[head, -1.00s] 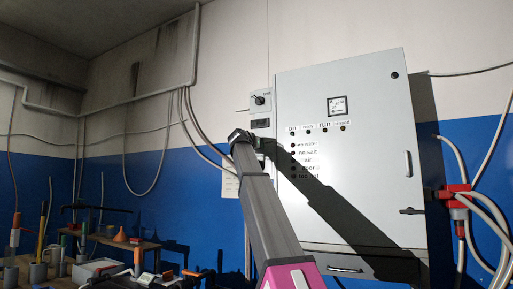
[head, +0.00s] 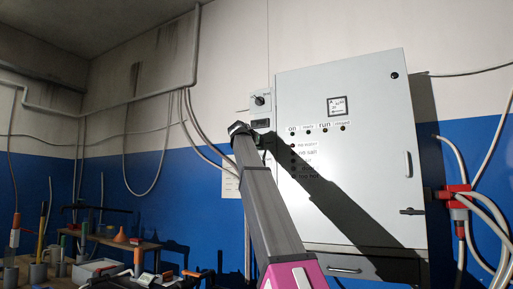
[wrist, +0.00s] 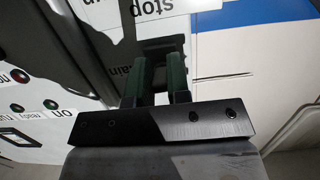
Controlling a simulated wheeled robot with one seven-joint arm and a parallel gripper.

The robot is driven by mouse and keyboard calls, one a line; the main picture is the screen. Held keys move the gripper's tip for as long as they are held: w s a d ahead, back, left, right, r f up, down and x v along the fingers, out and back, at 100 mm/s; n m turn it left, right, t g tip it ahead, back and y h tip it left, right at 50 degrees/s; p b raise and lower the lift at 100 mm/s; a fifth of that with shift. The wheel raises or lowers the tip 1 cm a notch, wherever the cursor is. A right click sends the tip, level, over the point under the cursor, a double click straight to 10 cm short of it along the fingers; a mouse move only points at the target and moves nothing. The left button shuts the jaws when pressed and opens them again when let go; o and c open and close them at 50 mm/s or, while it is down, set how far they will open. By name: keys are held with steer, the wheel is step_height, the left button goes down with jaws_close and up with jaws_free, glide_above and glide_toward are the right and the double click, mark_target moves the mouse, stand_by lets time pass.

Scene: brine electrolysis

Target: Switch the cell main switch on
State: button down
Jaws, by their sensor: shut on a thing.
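My gripper (head: 240,129) is at the wall just left of the grey cabinet, below a small control box with a dark knob (head: 260,100). In the wrist view, its two dark green fingers (wrist: 161,65) are shut on a dark block-like part (wrist: 162,46), which looks like the main switch handle.
The grey cabinet (head: 375,185) has lamps marked "on" and "run" and a meter (head: 337,106). A red connector with hoses (head: 457,196) is at the right. A bench with tools (head: 120,243) stands at the lower left. Cables run along the wall.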

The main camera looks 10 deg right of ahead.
step_height(320, 180, up, 2)
steer(key=g+y, duration=0.2)
steer(key=g, duration=0.1)
steer(key=shift+g+y, duration=0.3)
steer(key=shift+r+g+y, duration=0.25)
steer(key=shift+g+y, duration=0.25)
steer(key=shift+g, duration=0.25)
steer(key=shift+r+g+y, duration=0.2)
steer(key=shift+g+y, duration=0.3)
steer(key=shift+g, duration=0.25)
steer(key=c, duration=1.1)
jaws_free()
steer(key=shift+r, duration=0.1)
